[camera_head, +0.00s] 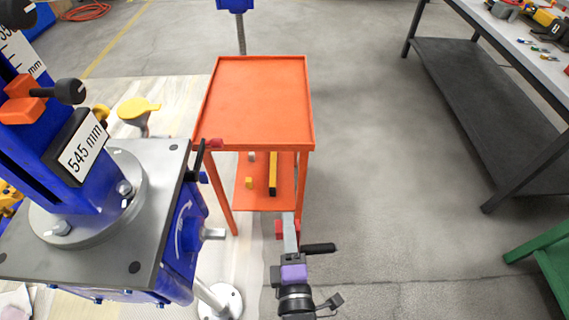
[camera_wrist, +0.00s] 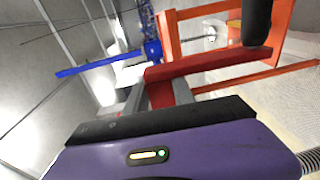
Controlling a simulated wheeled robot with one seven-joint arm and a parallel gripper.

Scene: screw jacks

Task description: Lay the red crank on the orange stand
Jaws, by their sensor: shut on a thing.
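The orange stand (camera_head: 255,100) has a bare, rimmed top and a lower shelf in the head view. Its orange frame also shows in the wrist view (camera_wrist: 205,12). My gripper (camera_head: 289,228) is in front of the stand, near its right front leg and apart from the top. It is shut on the red crank (camera_wrist: 215,66), whose red arm runs right from the fingers to a black grip (camera_wrist: 257,22). In the head view only small red parts of the crank (camera_head: 280,229) show beside the fingers. A black grip (camera_head: 319,248) sticks out to the right.
A blue jack with a grey plate (camera_head: 90,235) stands close on the left. A small red block (camera_head: 213,143) with a black rod is at the stand's front left corner. The lower shelf holds a yellow-black bar (camera_head: 272,174). A green bench (camera_head: 545,245) is right; floor between is clear.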

